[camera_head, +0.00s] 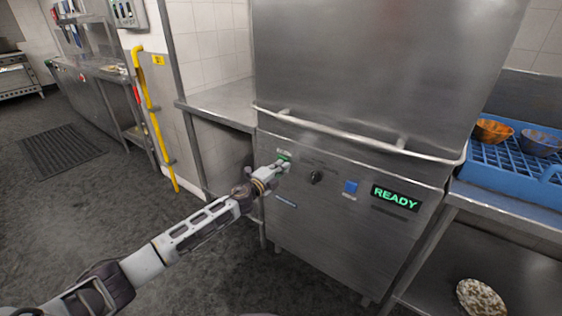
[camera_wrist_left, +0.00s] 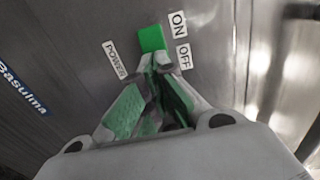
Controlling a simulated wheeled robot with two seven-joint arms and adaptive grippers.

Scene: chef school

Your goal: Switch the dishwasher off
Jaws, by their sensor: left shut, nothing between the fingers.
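The dishwasher (camera_head: 330,225) is a large steel hood machine in the middle of the head view. Its display (camera_head: 396,198) reads READY in green. My left gripper (camera_head: 284,165) is shut and empty, with its fingertips at the green power switch on the upper left of the front panel. In the left wrist view the green switch (camera_wrist_left: 151,38) stands just beyond the fingertips (camera_wrist_left: 155,60), between the POWER label and the ON and OFF labels. I cannot tell whether the fingertips touch it. The lower part of the switch is partly hidden by the fingers. My right gripper is not in view.
A black knob (camera_head: 317,177) and a blue button (camera_head: 351,187) sit right of the switch. The hood handle bar (camera_head: 340,130) runs above the panel. A blue rack (camera_head: 500,170) with bowls stands at right. Open floor (camera_head: 90,215) lies at left.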

